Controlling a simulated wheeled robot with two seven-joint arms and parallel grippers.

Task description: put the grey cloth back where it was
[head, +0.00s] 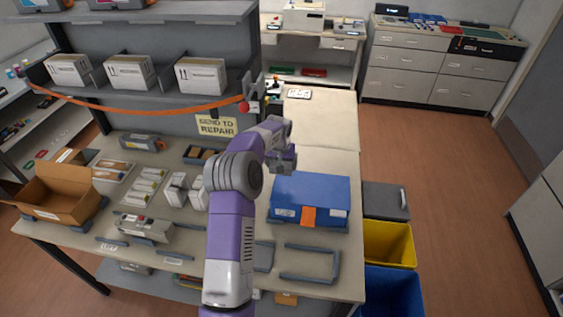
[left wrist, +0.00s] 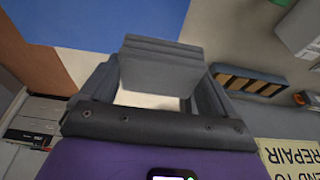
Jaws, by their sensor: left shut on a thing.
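My left gripper (head: 283,160) is over the workbench, just behind and above the blue box (head: 311,194). In the left wrist view my left gripper (left wrist: 153,88) is shut on a folded, layered grey cloth (left wrist: 160,62), held between the two fingers. The cloth appears lifted clear of the bench, with the pale bench top showing below it. In the head view the gripper and forearm largely hide the cloth. My right gripper is not in view.
A dark tray with brown compartments (head: 200,154) lies left of the gripper, near the "send to repair" sign (head: 216,126). An orange strap (head: 150,108) hangs across the shelf front. An open cardboard box (head: 60,195) is far left. The bench behind the gripper (head: 325,125) is mostly clear.

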